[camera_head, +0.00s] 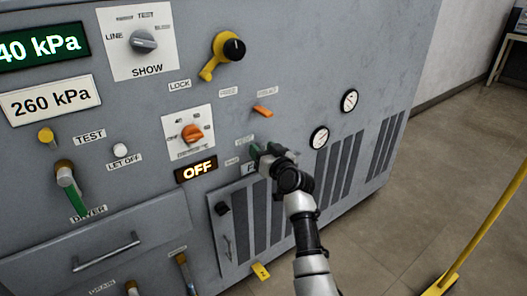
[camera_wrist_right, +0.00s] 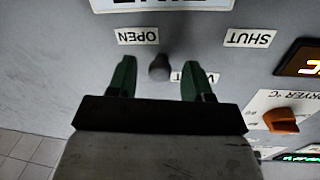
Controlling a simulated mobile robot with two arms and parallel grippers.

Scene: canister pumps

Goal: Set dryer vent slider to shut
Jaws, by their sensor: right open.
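The dryer vent slider's dark round knob (camera_wrist_right: 158,68) shows in the right wrist view, close to the OPEN label (camera_wrist_right: 138,36). The SHUT label (camera_wrist_right: 250,38) is farther right in that upside-down view; a label partly hidden by a finger lies near the knob. My right gripper (camera_wrist_right: 159,64) is open, with one green finger on each side of the knob and gaps visible on both sides. In the head view, my right gripper (camera_head: 262,151) is at the panel and hides the knob. My left gripper is not in view.
An orange lever (camera_head: 262,111) is just above my right gripper, and an orange dial (camera_head: 192,134) with an OFF display (camera_head: 196,170) is to its left. Two round gauges (camera_head: 319,137) and a louvred door (camera_head: 228,235) are nearby. A yellow pole (camera_head: 485,222) stands at right over open floor.

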